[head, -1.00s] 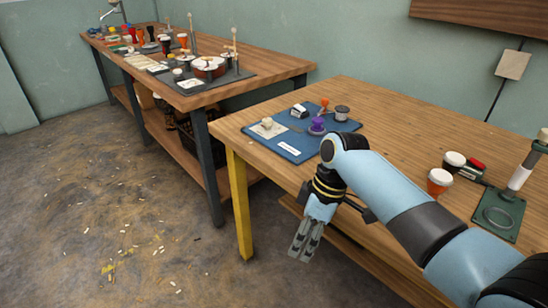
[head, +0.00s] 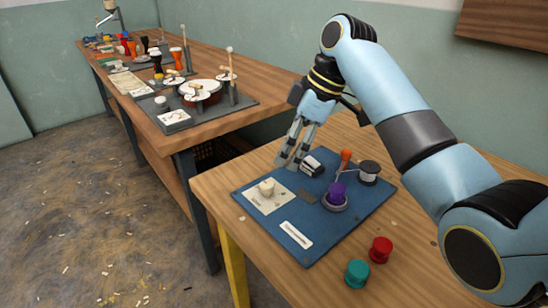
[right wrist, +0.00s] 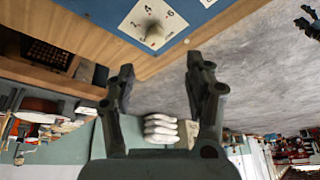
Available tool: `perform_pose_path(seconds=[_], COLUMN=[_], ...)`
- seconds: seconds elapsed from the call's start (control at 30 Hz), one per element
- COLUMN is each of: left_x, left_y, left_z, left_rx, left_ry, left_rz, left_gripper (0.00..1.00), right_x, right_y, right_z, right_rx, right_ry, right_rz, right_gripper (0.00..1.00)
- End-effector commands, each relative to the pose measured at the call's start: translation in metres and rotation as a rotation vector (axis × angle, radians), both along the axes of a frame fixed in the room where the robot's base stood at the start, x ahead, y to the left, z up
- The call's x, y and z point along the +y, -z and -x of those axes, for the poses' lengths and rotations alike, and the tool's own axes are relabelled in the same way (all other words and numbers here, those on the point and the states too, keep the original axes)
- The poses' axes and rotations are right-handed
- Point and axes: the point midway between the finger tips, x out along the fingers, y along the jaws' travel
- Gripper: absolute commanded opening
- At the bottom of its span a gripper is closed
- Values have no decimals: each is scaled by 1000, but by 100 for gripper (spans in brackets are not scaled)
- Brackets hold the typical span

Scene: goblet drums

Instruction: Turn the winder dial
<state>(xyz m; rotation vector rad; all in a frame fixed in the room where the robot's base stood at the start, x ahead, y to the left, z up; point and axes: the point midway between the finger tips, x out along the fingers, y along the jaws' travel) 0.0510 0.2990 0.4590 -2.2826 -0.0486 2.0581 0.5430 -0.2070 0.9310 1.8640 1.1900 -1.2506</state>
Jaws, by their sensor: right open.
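The winder dial looks to be the cream knob (head: 266,188) on a white card (head: 262,203) at the left of the blue mat. In the right wrist view the knob (right wrist: 153,31) stands on the card with printed numbers, at the top, beyond my fingertips. My right gripper (head: 292,155) is open above the mat's far edge, to the upper right of the knob and apart from it. It also shows in the right wrist view (right wrist: 161,80). A dark claw-like shape (right wrist: 309,22) at that view's top right may be my left gripper; its jaws are unclear.
The blue mat (head: 345,225) also holds a black-and-white block (head: 312,165), an orange-handled tool (head: 345,156), a dark spool (head: 369,172) and a purple piece (head: 336,192). Teal (head: 357,273) and red (head: 381,249) spools stand nearby. A second bench (head: 165,90) with drums is behind left.

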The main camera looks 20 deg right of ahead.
Motion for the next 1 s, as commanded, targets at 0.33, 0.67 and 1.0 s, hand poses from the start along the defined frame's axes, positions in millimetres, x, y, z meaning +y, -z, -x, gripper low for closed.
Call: perform_pose_path(seconds=[0.33,0.67,1.0], left_x=[9,10,4], left_y=[6,14,15], left_z=[28,29,11], left_rx=[40,42,15], left_ry=[2,3,1], left_rz=[-10,-12,-5], left_gripper=[56,56,56], right_x=[14,34,38], right_y=[35,89,101], right_z=[-5,-15,-17], right_rx=[4,3,1], right_ry=[0,1,1], right_rz=[-3,-1,1], right_gripper=[53,53,53])
